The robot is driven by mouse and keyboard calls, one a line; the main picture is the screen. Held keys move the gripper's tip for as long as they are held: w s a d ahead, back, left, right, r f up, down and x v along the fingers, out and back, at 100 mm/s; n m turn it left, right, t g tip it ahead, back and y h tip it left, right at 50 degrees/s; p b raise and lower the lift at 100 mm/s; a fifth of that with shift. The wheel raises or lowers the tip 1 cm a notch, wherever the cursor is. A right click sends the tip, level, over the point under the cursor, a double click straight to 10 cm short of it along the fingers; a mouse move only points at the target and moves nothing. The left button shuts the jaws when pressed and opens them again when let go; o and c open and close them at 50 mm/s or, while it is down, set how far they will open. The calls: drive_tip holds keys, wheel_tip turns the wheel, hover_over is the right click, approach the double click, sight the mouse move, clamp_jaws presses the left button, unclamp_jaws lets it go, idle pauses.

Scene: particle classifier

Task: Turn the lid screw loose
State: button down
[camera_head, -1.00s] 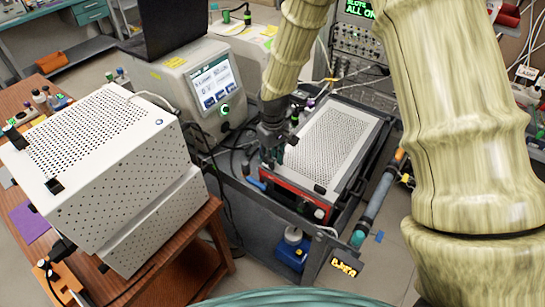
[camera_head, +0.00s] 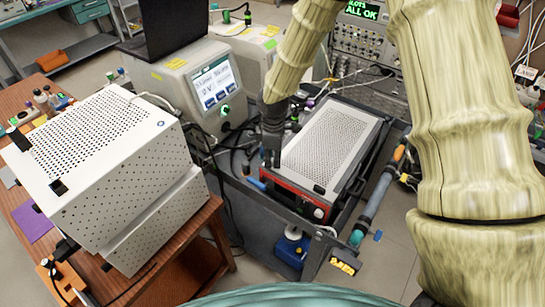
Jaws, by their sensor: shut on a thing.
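The particle classifier appears to be the box with a perforated grey lid (camera_head: 330,145) and a red-edged front, set in a dark cart. My gripper (camera_head: 272,160) points down at the lid's near left corner. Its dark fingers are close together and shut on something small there. The lid screw itself is hidden by the fingers, so I cannot see its head or how far it is turned. A dark fitting (camera_head: 319,189) shows at the lid's near right corner. The lid lies flat on the box.
A white perforated box (camera_head: 110,150) stands on a wooden table at left. A grey instrument with a lit screen (camera_head: 211,82) stands behind my gripper's left side. Cables hang between it and the cart. A pipe with an orange end (camera_head: 378,195) runs along the cart's right side.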

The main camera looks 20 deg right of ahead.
sight(273, 160)
drive_tip(key=shift+s+n, duration=0.1)
drive_tip(key=shift+n, duration=0.5)
drive_tip(key=c, duration=1.3)
unclamp_jaws()
drive_tip(key=shift+r, duration=0.3)
wheel_tip(273, 160, up, 11)
drive_tip(key=shift+r, duration=0.2)
